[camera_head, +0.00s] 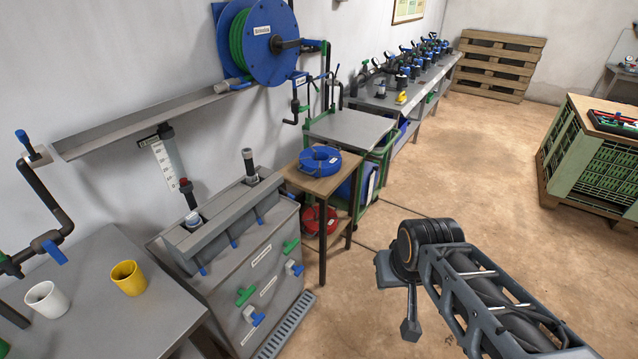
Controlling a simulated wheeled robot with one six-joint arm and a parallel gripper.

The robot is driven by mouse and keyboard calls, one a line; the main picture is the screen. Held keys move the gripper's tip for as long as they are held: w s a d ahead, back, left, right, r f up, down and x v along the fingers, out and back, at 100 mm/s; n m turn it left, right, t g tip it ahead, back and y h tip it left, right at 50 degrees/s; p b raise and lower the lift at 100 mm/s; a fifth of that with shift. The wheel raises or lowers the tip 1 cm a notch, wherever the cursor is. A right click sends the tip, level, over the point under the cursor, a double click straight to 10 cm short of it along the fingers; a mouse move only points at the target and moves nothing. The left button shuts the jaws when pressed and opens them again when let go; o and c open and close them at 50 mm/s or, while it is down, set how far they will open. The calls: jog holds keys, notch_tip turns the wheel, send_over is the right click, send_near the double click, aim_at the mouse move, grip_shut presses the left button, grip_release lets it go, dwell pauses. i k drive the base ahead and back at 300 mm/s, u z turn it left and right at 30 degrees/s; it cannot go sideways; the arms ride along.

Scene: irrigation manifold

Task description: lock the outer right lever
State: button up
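Several levers show, and I cannot tell for sure which is the outer right one. The grey cabinet (222,303) has an upper green handle (291,246) and an upper blue handle (294,268) at the right of its front. A lower green handle (244,295) and a lower blue handle (254,317) sit further left. Small blue levers hang along the trough above, one at its left (203,270). No lock is clear at this size. My gripper (399,298) seems to show partly at the arm's end, over the floor right of the cabinet, apart from it; its fingers are unclear.
A grey table with a white cup (47,300) and a yellow cup (129,278) stands left. A wooden stand with a blue hose coil (320,160) and a green cart (350,133) stand behind the cabinet. A green crate (588,160) is far right. The middle floor is clear.

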aim_at(289, 194)
jog(key=u, duration=0.3)
jog(key=i, duration=1.1)
jog(key=u, duration=0.75)
